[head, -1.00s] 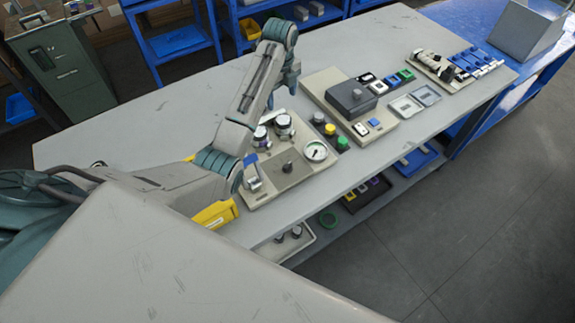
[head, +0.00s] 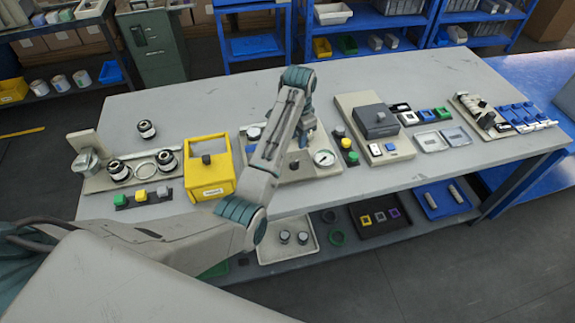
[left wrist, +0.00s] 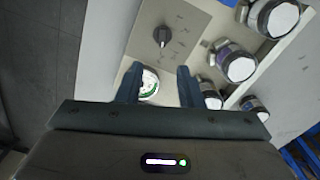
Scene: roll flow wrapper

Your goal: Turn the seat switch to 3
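A dark rotary knob (left wrist: 162,36) with a pointed end stands on a grey plate with small marks around it in the left wrist view; I cannot read the marks. It sits on a beige board (head: 328,171) with a round white gauge (head: 323,157), which also shows between the fingers in the left wrist view (left wrist: 148,83). In the head view my forearm hides much of the board. My left gripper (left wrist: 158,72) is open and empty above the board, its fingertips short of the knob in the picture. My right gripper is not in view.
Silver-capped round fittings (left wrist: 232,63) stand beside the knob plate.

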